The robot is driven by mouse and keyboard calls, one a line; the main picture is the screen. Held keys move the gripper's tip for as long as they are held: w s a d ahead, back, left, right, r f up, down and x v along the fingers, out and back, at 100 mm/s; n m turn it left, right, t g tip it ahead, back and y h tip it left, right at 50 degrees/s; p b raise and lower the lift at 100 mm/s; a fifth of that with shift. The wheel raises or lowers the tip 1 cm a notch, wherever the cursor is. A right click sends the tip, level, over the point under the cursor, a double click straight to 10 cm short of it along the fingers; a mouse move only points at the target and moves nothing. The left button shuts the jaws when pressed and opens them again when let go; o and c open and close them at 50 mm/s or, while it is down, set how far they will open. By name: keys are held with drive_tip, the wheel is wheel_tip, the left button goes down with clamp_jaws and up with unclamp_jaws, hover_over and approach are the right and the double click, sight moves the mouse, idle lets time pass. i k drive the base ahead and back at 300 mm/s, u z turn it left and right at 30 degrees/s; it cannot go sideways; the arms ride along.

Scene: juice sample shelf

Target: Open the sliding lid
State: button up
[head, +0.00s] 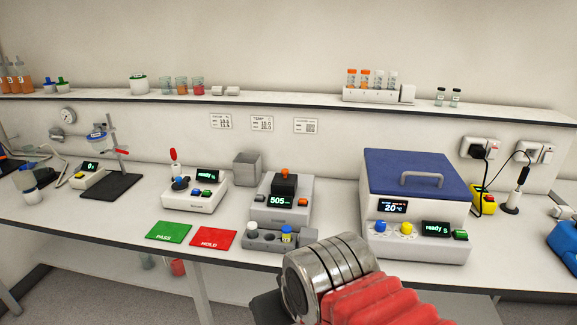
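A grey instrument (299,190) with a display reading 505 stands at the middle of the bench. A dark block (284,185) with an orange knob (285,172) sits on its top; this looks like a lid, but I cannot tell whether it slides or is fully closed. To the right, a white box-shaped instrument has a blue lid (400,165) with a grey handle (422,180); this lid looks closed. My arm enters at the bottom, with a red sleeve and a metal wrist in front of the bench edge. My gripper's fingers do not show.
A grey rack (262,240) with vials stands in front of the 505 instrument. Green PASS (169,232) and red HOLD (213,240) mats lie to the left, near another instrument (195,193). A metal block (247,167) stands behind. A shelf (290,102) with samples runs above.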

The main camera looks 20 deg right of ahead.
sight(284, 178)
drive_tip(key=u, duration=0.05)
drive_tip(key=i, duration=1)
drive_tip(key=z, duration=0.05)
